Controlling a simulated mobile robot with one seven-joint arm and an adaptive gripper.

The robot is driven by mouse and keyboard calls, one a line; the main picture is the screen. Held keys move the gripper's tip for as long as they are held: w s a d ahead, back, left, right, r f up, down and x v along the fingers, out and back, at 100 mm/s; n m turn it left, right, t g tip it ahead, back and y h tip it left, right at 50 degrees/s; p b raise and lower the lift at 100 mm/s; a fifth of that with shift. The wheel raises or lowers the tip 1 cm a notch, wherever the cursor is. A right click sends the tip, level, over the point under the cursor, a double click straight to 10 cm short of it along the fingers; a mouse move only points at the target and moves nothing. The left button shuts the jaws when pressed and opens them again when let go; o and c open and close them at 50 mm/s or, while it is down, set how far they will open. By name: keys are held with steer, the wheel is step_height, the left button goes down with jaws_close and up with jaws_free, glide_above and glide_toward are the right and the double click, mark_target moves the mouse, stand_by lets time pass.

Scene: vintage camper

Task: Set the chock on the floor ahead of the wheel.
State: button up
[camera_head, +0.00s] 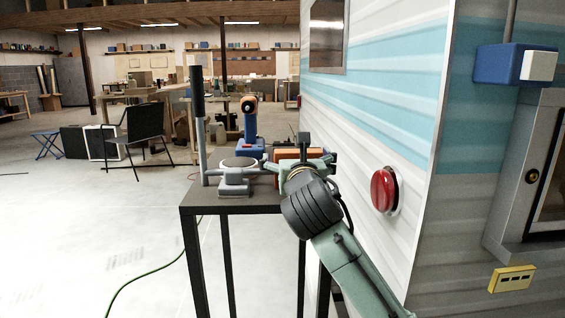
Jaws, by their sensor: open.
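My gripper (298,165) is over the right part of a small dark table, its green fingers spread apart. An orange block-like thing (288,154) shows just behind the fingers on the table. It is partly hidden by the gripper, so I cannot tell whether it is the chock or whether the fingers touch it. The wheel is not in view.
The table (208,202) also bears a grey round-topped device (237,176), a blue and orange tool (249,127) and a tall dark-handled rod (199,110). The camper wall (375,95) with a red lamp (383,190) stands close right. Floor at left is open, crossed by a green hose (137,278).

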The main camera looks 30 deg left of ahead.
steer(key=shift+c, duration=0.2)
steer(key=c, duration=1.7)
steer(key=shift+d+r, duration=0.1)
steer(key=shift+r, duration=0.05)
steer(key=shift+c, duration=0.7)
steer(key=shift+r, duration=0.1)
step_height(320, 180, up, 10)
steer(key=shift+f, duration=0.1)
